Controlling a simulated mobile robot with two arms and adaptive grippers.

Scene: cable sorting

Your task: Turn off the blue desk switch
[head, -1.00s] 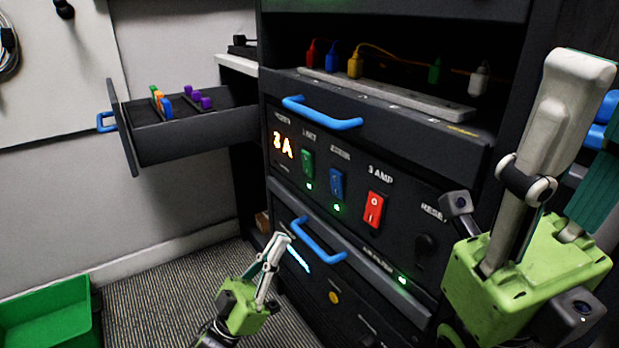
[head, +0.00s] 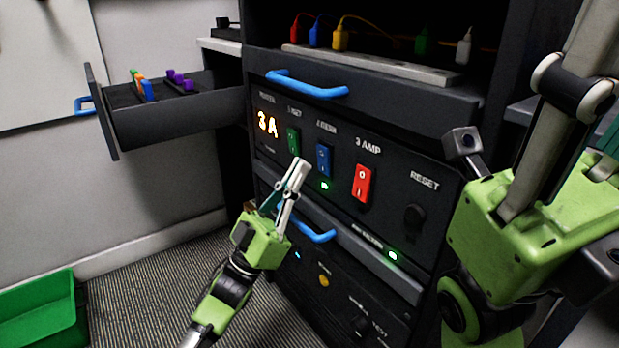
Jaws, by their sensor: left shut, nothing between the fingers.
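The blue desk switch (head: 324,161) is on the dark front panel, between a green switch (head: 293,141) and a red switch (head: 362,184). A green light (head: 325,186) glows just below it. My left gripper (head: 300,170) is shut and empty, its tips pointing up at the panel. In the picture the tips lie just left of the blue switch and below the green one. Whether they touch the panel I cannot tell. My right gripper (head: 545,130) is large and close at the right; its fingertips are cut off by the top edge.
A blue drawer handle (head: 306,85) sticks out above the switches, and another (head: 311,231) below, partly behind my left gripper. A RESET knob (head: 414,217) is at the right. An open drawer (head: 170,130) with coloured pieces juts out left. A green bin (head: 40,312) is on the floor.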

